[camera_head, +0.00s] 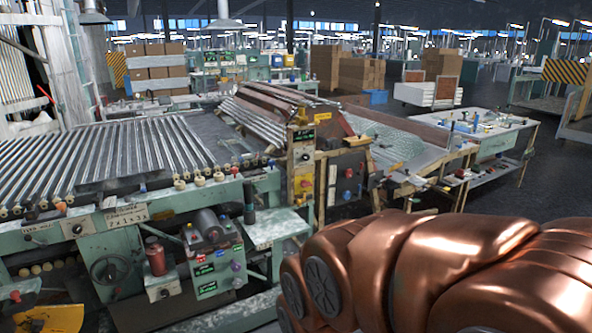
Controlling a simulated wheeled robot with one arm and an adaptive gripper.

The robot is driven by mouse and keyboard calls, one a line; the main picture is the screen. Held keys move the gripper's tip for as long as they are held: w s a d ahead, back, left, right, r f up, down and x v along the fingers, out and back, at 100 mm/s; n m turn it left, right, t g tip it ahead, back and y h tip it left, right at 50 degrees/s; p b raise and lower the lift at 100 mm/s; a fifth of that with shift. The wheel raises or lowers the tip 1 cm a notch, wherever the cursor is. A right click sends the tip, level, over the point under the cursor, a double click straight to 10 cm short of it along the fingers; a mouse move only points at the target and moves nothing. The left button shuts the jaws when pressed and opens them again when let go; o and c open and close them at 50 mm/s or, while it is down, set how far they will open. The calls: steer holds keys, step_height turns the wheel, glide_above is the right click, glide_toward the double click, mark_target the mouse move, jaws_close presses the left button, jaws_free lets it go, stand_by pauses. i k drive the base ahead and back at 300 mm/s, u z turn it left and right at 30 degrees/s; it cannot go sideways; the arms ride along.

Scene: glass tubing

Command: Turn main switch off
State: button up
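I cannot tell which control is the main switch. A green control box (216,265) with several coloured buttons and small labels sits on the front of the glass tubing machine, left of centre. A dark rotary knob (78,229) on a pale plate is on the machine's front rail at the left. A yellow panel (303,170) with dark knobs stands upright near the centre, and a panel with red and yellow controls (348,178) is just right of it. Their settings are too small to read. My copper-coloured arm fills the lower right; my gripper is out of view.
The machine's roller bed (110,155) spans the left, with a handwheel (110,269) below. A pale green shelf (276,228) juts out by the control box. A worktable (470,135) stands at the right. Dark floor (545,185) is open beyond it. Cardboard boxes (360,74) stand behind.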

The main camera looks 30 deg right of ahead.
mark_target(305, 184)
steer(key=u, duration=0.1)
steer(key=k, duration=1)
steer(key=z, duration=1.05)
steer(key=i, duration=1.65)
steer(key=u, duration=1)
steer(key=i, duration=0.25)
steer(key=u, duration=0.1)
